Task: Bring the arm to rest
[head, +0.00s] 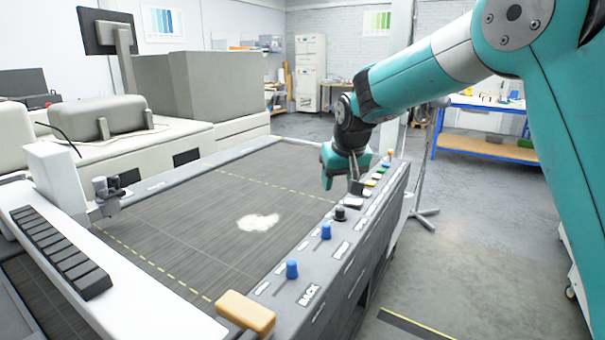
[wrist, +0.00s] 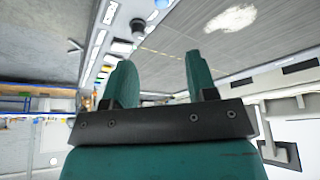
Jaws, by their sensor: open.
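My teal arm reaches in from the right in the head view and bends down at the wrist. My gripper (head: 342,178) hangs just above the far part of the control panel (head: 330,245), beside the machine's dark bed. Whether it touches any knob there is hard to tell. In the wrist view my gripper (wrist: 160,76) shows two teal fingers standing apart with nothing between them. The panel carries blue knobs (head: 292,269), a black knob (head: 340,213) and several coloured buttons.
The flat dark bed (head: 190,215) bears a white patch (head: 258,222). A tan block (head: 246,311) sits at the near corner. A grey-white machine body stands left. A blue-framed bench (head: 485,150) stands at the back right. Open floor (head: 470,240) lies right of the panel.

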